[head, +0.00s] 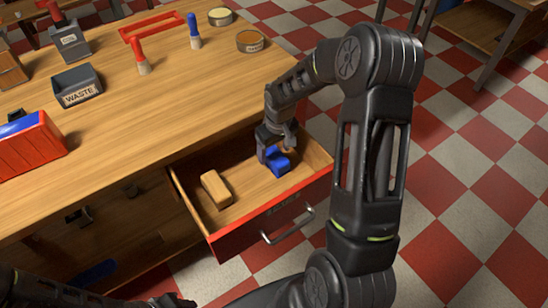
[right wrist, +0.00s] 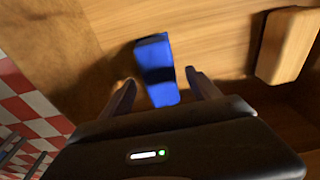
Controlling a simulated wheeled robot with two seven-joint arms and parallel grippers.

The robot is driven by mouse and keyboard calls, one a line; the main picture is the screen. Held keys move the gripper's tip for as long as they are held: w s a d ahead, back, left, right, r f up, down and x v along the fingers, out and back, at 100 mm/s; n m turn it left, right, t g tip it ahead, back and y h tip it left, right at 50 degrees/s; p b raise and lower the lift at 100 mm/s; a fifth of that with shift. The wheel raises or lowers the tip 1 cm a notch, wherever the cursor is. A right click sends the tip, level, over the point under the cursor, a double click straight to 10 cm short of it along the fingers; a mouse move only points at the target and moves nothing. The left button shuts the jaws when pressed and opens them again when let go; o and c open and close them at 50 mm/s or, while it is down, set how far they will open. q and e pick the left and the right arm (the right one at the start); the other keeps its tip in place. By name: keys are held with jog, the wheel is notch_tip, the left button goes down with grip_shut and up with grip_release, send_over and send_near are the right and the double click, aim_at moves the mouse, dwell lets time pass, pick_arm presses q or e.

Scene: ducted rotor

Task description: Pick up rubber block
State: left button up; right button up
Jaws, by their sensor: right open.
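An open red-fronted drawer (head: 250,226) holds a blue block (head: 281,160) and a tan block (head: 216,188). I cannot tell by look which of them is rubber. My right gripper (head: 274,150) is open and reaches down into the drawer at the blue block, partly hiding it. In the right wrist view the blue block (right wrist: 156,65) lies in line with the gap between the two fingers, with nothing gripped. The tan block (right wrist: 287,45) lies to the right, outside the fingers. Part of my left arm shows at the bottom left; whether its gripper is open is not clear.
The wooden workbench (head: 110,130) carries a grey WASTE bin (head: 77,88), a red box (head: 28,148), brushes with red (head: 139,55) and blue (head: 194,32) handles, and two round tins (head: 250,41).

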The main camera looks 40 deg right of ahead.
notch_tip(320, 180, down, 2)
jog(key=shift+w+f, duration=0.15)
jog(key=shift+f, duration=0.05)
jog(key=shift+c, duration=0.3)
grip_shut()
dwell(0.8)
